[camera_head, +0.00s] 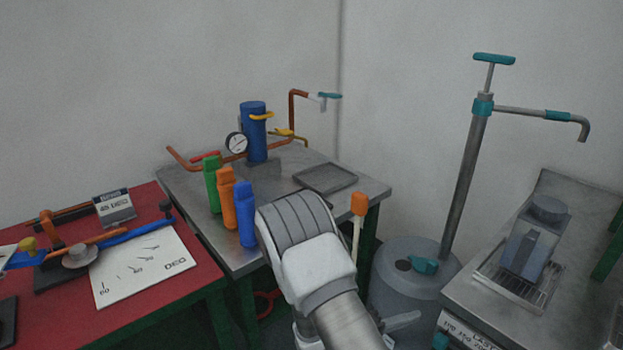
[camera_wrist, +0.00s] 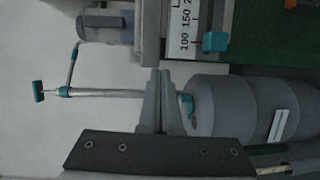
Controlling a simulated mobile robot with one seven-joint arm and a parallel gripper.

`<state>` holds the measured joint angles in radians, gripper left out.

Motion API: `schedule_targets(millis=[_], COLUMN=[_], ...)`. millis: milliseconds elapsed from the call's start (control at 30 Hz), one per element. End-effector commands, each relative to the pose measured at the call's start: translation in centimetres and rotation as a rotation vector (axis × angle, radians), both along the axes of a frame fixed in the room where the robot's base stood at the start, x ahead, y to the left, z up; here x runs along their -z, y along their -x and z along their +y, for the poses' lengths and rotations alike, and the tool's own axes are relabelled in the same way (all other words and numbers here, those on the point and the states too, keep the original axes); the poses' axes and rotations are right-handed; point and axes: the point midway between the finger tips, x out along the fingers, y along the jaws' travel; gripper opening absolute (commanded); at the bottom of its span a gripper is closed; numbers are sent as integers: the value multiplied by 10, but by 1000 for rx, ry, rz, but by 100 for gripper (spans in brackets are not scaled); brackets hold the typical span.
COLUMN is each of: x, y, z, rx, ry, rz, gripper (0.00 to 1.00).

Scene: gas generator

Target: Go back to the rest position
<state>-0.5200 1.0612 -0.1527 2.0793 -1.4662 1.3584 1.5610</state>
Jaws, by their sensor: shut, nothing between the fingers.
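My arm rises from the bottom middle of the head view, and its grey and white links stand in front of the grey metal table (camera_head: 290,172). My gripper is hidden behind these links in the head view. In the wrist view my gripper (camera_wrist: 159,75) shows with its two grey fingers together and nothing between them. The fingers point towards the grey drum (camera_wrist: 235,110) and the pump with teal fittings (camera_wrist: 105,93), which lie beyond them.
The metal table holds green, orange and blue bottles (camera_head: 228,200), a blue cylinder with a gauge (camera_head: 254,130) and a tray (camera_head: 325,178). A red table (camera_head: 190,290) is at left. The drum (camera_head: 400,280) with its tall pump (camera_head: 468,165) and a grey bench (camera_head: 470,300) are at right.

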Motion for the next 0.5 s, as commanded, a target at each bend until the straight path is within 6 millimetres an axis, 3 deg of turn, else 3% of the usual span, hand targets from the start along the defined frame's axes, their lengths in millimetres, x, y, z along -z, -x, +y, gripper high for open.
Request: schedule_targets(millis=[100, 500], x=[-31, -106], y=[12, 70], z=[-9, -21], rx=[121, 406], ry=[-71, -406], rz=[13, 91], gripper=[0, 0])
